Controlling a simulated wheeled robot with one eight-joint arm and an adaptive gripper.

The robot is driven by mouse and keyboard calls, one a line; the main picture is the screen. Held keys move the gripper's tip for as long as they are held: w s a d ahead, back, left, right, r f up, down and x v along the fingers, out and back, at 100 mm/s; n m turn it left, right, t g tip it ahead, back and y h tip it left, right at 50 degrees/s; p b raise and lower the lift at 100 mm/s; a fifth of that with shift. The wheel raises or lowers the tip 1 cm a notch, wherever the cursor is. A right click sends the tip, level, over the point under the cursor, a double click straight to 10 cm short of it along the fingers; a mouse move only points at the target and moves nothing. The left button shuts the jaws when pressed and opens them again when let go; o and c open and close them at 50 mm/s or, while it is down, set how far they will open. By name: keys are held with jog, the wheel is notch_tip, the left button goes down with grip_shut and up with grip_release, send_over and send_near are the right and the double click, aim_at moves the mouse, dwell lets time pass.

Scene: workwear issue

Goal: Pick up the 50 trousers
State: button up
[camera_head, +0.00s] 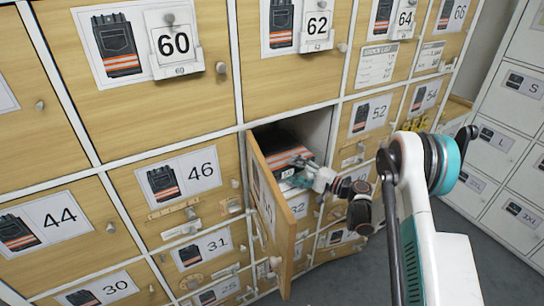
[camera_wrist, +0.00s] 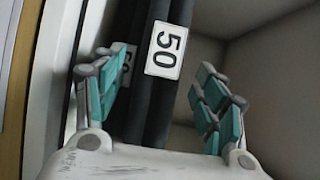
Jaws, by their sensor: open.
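The 50 trousers (camera_head: 283,160) are a dark folded garment with orange and pale stripes inside an open locker compartment in the head view. In the wrist view the dark trousers (camera_wrist: 185,95) carry a white label reading 50. A second dark fold with a partly hidden label shows beside it, behind the left finger. My gripper (camera_head: 308,176) reaches into the compartment from the right at the front of the trousers. In the wrist view my gripper (camera_wrist: 163,75) is open, with one teal finger on each side of the labelled fold. Whether the fingers touch the cloth I cannot tell.
The compartment's wooden door (camera_head: 268,200) stands swung open, close to the left of my gripper. Closed numbered doors surround it, such as door 46 (camera_head: 180,182) and door 62 (camera_head: 290,50). White lockers (camera_head: 505,140) stand at the right. Bare compartment wall (camera_wrist: 265,80) shows right of the trousers.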

aim_at(285, 166)
jog(key=b+x, duration=0.1)
jog(key=x, duration=0.3)
jog(key=shift+a+f+b, duration=0.1)
jog(key=shift+a+b, duration=0.05)
jog(key=shift+b, duration=0.2)
grip_shut()
jog(key=shift+w, duration=0.1)
jog(key=shift+r, duration=0.2)
